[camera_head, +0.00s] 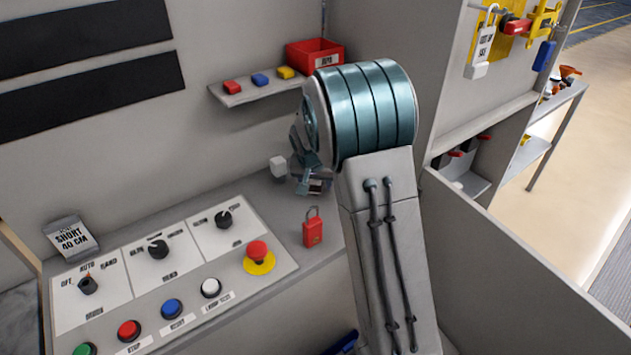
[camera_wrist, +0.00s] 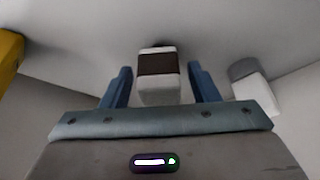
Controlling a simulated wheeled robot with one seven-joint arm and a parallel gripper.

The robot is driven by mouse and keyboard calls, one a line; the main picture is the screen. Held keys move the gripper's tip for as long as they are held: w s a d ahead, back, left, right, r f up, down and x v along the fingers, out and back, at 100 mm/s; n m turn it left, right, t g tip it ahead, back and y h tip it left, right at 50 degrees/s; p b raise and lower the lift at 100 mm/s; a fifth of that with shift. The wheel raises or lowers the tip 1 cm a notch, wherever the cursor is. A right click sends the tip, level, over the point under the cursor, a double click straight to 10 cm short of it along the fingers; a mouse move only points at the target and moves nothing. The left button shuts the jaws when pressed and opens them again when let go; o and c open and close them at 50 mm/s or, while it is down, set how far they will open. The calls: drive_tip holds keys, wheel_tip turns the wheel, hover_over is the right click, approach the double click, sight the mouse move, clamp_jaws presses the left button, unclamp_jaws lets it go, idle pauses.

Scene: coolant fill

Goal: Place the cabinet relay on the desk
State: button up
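A small whitish block with a dark brown band, which looks like the cabinet relay (camera_wrist: 158,65), sits between the two blue fingers of my gripper (camera_wrist: 160,85) in the wrist view. A narrow gap shows on each side of it, so the fingers look open around it and not touching it. In the head view my gripper (camera_head: 311,172) is low over the back of the grey desk (camera_head: 275,205), partly hidden by my arm. The dark-banded relay (camera_head: 315,187) shows just under it, at the desk surface. Whether it rests there fully is hard to tell.
A white cube (camera_head: 278,166) stands just left of my gripper. A red padlock (camera_head: 312,228) is in front. The control panel (camera_head: 175,270) with knobs and buttons fills the left. A shelf (camera_head: 262,92) with coloured blocks and a red bin (camera_head: 314,55) is above.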

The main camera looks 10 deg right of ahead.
drive_tip(key=shift+s+r, duration=0.1)
drive_tip(key=shift+r, duration=0.4)
drive_tip(key=v, duration=1)
drive_tip(key=s+n+g+y, duration=0.1)
drive_tip(key=s+n, duration=0.3)
drive_tip(key=s, duration=2.5)
drive_tip(key=shift+s+d+r+y+b, duration=0.15)
drive_tip(key=shift+r+y+b, duration=0.05)
drive_tip(key=shift+y+b, duration=0.25)
